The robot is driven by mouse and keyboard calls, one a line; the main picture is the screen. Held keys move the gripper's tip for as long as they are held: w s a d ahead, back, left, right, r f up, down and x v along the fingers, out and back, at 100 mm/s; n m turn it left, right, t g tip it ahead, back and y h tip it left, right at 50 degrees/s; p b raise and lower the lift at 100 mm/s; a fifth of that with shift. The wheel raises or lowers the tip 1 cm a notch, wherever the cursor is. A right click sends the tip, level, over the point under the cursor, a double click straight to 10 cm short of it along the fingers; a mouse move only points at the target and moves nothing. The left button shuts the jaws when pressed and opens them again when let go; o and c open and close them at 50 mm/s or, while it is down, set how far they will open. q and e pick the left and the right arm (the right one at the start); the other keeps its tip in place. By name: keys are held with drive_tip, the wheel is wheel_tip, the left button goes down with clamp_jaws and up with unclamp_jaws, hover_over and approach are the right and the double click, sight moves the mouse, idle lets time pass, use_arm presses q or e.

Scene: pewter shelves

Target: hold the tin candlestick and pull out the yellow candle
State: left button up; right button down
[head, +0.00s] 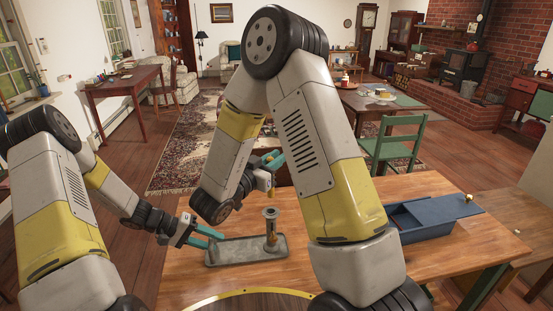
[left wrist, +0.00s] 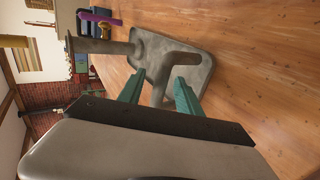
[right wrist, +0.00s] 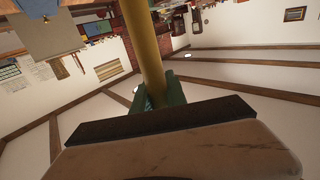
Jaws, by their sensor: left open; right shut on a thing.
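The tin candlestick (head: 271,228) stands upright on a grey tray (head: 225,254). It lies sideways in the left wrist view (left wrist: 115,47). My left gripper (head: 207,238) is open at the tray's left side; its fingers (left wrist: 160,92) are on either side of a grey metal part, with no visible grip. My right gripper (head: 269,162) is above the candlestick. In the right wrist view it is shut on the yellow candle (right wrist: 148,45), which extends away from the fingers. The candle's far end is out of that view. In the head view, the candle is hard to make out.
A blue open box (head: 424,220) with a flat blue panel beside it is on the right of the wooden table (head: 480,240). My right arm hides part of the tabletop. A green chair (head: 393,145) stands behind. Table space left of the box is mostly clear.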

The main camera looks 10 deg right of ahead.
use_arm(q)
drive_tip(key=v, duration=1.2)
